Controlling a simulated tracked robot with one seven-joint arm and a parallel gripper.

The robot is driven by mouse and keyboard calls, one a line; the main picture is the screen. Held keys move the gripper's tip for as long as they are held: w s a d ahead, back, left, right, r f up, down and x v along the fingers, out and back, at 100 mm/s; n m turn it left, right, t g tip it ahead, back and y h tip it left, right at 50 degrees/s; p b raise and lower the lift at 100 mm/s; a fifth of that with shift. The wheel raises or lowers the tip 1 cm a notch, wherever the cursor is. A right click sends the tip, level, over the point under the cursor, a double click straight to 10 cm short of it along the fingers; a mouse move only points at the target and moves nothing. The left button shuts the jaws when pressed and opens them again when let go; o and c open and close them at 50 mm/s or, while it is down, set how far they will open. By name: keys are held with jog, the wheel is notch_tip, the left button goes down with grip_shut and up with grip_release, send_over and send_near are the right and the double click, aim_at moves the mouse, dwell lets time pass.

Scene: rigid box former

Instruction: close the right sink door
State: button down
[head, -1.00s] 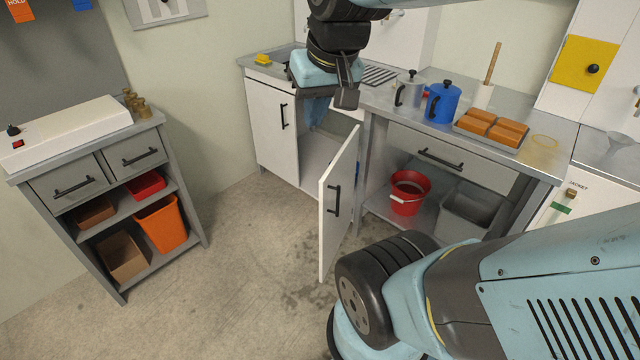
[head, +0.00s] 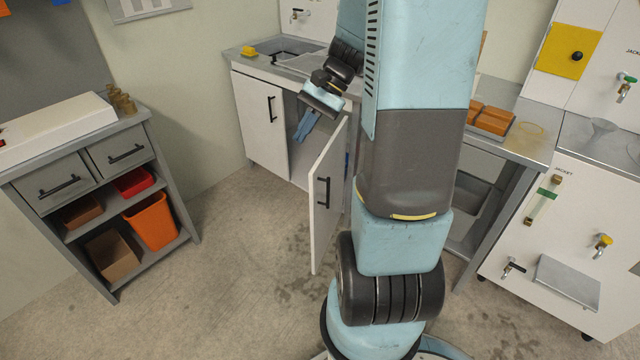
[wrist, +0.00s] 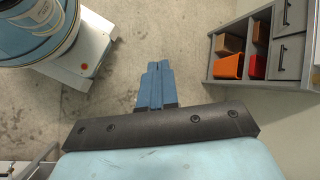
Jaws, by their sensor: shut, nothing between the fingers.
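The right sink door (head: 328,195) is white with a black vertical handle. It stands swung wide open, out from the sink cabinet into the room. The left sink door (head: 264,122) is shut. My gripper (head: 299,140) is shut and empty, with its blue fingers pointing down in front of the cabinet opening, left of the open door's top edge. In the wrist view my gripper (wrist: 155,70) shows its two fingers together over bare floor. The sink door is not clearly seen in the wrist view. My arm hides part of the counter right of the door.
A grey shelf unit (head: 165,190) with an orange bin (head: 151,222) stands at the left; it shows at upper right in the wrist view. The floor between it and the door is clear. A white cabinet with taps (head: 560,250) stands at the right.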

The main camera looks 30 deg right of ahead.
jog(key=w+d+f+m+t+y, duration=0.25)
jog(key=d+f+m+t, duration=0.3)
jog(key=d+f, duration=0.4)
jog(key=w+d+f+m+t+y, duration=0.2)
jog(key=d+f+m+t+y, duration=0.35)
jog(key=f, duration=0.75)
jog(key=m+t+h, duration=0.4)
jog(key=m, duration=0.4)
send_near(315, 184)
jog(key=x, duration=0.7)
jog(key=shift+s+r, duration=0.15)
jog(key=shift+r, duration=0.1)
jog(key=shift+a, duration=0.1)
